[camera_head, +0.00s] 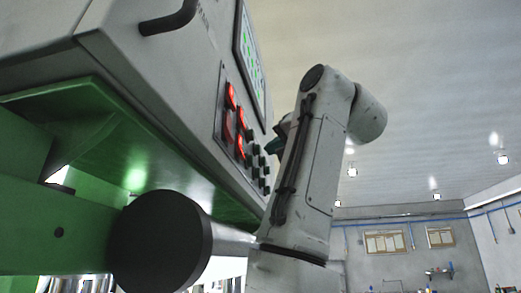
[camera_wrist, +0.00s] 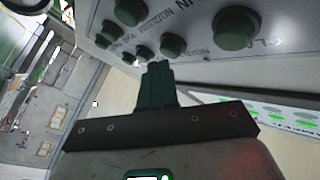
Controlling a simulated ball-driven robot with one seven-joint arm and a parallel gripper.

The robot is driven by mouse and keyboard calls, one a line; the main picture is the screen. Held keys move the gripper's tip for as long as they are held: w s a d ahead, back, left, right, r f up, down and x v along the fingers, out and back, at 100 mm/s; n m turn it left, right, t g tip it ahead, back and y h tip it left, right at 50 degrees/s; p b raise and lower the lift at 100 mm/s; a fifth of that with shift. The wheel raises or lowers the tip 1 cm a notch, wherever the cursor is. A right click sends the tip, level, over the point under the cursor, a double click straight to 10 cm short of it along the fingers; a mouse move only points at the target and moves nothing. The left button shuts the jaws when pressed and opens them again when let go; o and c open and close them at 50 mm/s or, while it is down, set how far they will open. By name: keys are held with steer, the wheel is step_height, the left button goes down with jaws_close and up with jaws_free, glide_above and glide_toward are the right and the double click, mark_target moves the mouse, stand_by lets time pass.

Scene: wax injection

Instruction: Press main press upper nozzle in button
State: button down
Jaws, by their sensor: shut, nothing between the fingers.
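The press control panel (camera_head: 222,120) is on the side of a grey box in the head view, with several red-lit switches (camera_head: 231,95) and dark green buttons (camera_head: 256,160). In the wrist view, several round dark green buttons (camera_wrist: 172,45) stand on the light panel, with printed labels that are tilted and only partly legible. I cannot tell which one is the upper nozzle in button. My gripper (camera_wrist: 156,66) is shut and empty. Its fingertips are just below two small buttons in the picture; contact cannot be told. In the head view my arm mostly hides it.
A larger green button (camera_wrist: 235,28) sits at the right of the wrist view. A screen with green marks (camera_head: 250,60) is above the switches. The box has a dark handle (camera_head: 170,20) and rests on a green frame (camera_head: 90,225). Open room lies to the right.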

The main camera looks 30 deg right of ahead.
steer(key=shift+w+a, duration=0.3)
stand_by(0.9)
steer(key=shift+d, duration=0.1)
steer(key=shift+s+d, duration=0.5)
steer(key=shift+s, duration=0.1)
steer(key=shift+s+d, duration=0.1)
steer(key=s+d+b, duration=0.1)
steer(key=s+d, duration=0.2)
steer(key=shift+s+d, duration=0.15)
steer(key=shift+s, duration=0.05)
stand_by(0.4)
steer(key=shift+f, duration=0.1)
stand_by(0.8)
